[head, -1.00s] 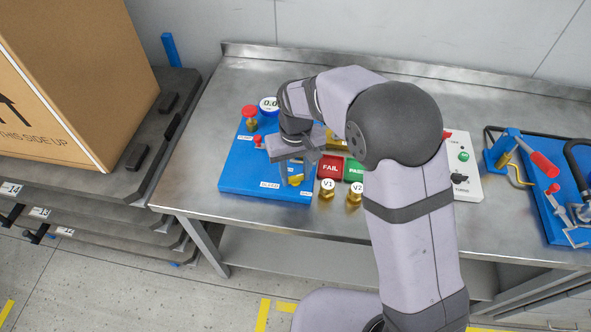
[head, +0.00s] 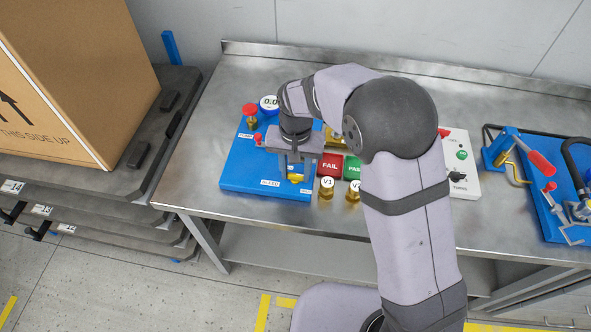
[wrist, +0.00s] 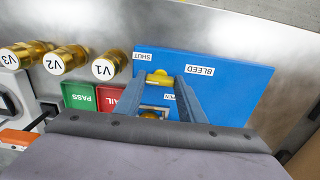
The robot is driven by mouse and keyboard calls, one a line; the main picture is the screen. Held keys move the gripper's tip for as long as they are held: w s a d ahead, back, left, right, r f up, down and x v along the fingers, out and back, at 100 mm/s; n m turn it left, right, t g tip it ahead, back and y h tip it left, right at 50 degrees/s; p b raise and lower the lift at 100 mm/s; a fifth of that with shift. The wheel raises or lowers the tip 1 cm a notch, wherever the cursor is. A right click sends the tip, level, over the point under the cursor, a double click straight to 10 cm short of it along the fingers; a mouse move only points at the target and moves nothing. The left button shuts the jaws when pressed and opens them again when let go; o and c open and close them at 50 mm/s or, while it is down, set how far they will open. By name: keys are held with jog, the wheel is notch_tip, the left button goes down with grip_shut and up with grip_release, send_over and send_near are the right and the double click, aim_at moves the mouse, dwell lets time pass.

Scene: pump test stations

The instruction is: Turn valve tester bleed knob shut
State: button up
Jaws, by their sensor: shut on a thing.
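The valve tester is a blue panel (head: 240,170) on the steel bench in the head view; its corner also fills the middle of the wrist view (wrist: 235,95). Its yellow bleed knob (wrist: 159,78) sits near the SHUT label (wrist: 143,57) and the BLEED label (wrist: 200,71). My gripper (wrist: 160,81) points down over the panel with its two fingers on either side of the knob, shut on it. In the head view my gripper (head: 295,177) hides part of the knob. A lower label is partly covered by a finger.
Red FAIL (head: 330,165) and green PASS (head: 353,168) blocks and brass V1 (head: 326,190) and V2 (head: 353,191) fittings stand close right of the panel. A red-topped valve (head: 250,112) and round gauge (head: 269,103) rise at its back. A large carton (head: 75,80) stands left.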

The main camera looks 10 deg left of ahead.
aim_at(296, 174)
jog(key=o, duration=1)
jog(key=shift+o, duration=0.2)
jog(key=shift+r, duration=0.1)
jog(key=shift+r+b, duration=0.85)
jog(key=shift+r, duration=2.8)
jog(key=s+d+f, duration=0.2)
jog(key=s+d, duration=0.6)
jog(key=d, duration=0.3)
jog(key=s+d+f, duration=0.2)
jog(key=s+d, duration=0.6)
jog(key=d, duration=0.4)
jog(key=shift+f, duration=0.3)
